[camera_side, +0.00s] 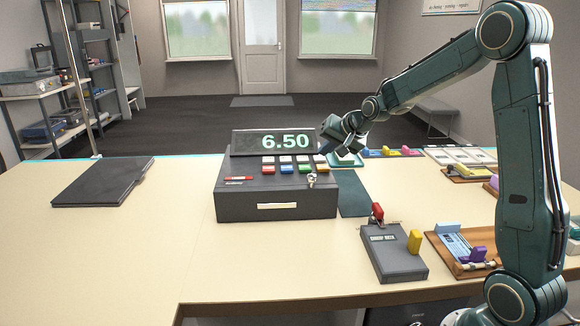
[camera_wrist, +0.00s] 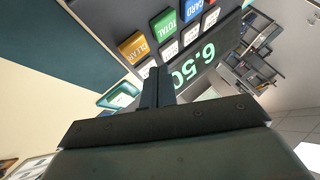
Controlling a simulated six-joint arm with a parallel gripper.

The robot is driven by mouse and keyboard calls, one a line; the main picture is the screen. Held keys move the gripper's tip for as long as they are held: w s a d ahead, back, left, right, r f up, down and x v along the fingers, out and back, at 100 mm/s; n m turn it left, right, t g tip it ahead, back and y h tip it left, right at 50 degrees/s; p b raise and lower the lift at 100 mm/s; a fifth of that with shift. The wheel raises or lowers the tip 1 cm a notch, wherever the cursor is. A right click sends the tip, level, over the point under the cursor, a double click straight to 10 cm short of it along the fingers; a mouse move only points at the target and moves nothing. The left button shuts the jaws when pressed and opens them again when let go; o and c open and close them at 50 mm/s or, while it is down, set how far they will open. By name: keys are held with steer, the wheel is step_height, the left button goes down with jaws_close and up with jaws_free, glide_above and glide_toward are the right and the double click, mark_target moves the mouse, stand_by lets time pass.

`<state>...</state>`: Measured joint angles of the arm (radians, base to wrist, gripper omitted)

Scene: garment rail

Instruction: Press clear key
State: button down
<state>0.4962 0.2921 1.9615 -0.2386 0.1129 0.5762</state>
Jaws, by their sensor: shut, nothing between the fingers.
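The cash register (camera_side: 276,200) is a dark box on the table with a display reading 6.50 (camera_side: 285,141). Its clear key (camera_wrist: 131,46) is orange-yellow and labelled CLEAR in the wrist view, at the end of the coloured row. In the side view the clear key (camera_side: 321,168) is at the right end of the front row. My gripper (camera_side: 325,150) is beside the display's right end, above and behind that key. In the wrist view my gripper (camera_wrist: 158,72) is shut and empty, its tips to the lower right of the clear key and apart from it in the picture.
The green TOTAL key (camera_wrist: 164,24) and blue CARD key (camera_wrist: 192,9) adjoin the clear key, with a white key row beside them. A grey card terminal (camera_side: 392,254) stands front right. A black folder (camera_side: 103,181) lies left.

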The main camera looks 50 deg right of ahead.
mark_target(326, 168)
steer(key=shift+f, duration=0.85)
steer(key=shift+f, duration=0.85)
stand_by(2.5)
steer(key=shift+r, duration=0.85)
stand_by(0.4)
steer(key=shift+r, duration=2.55)
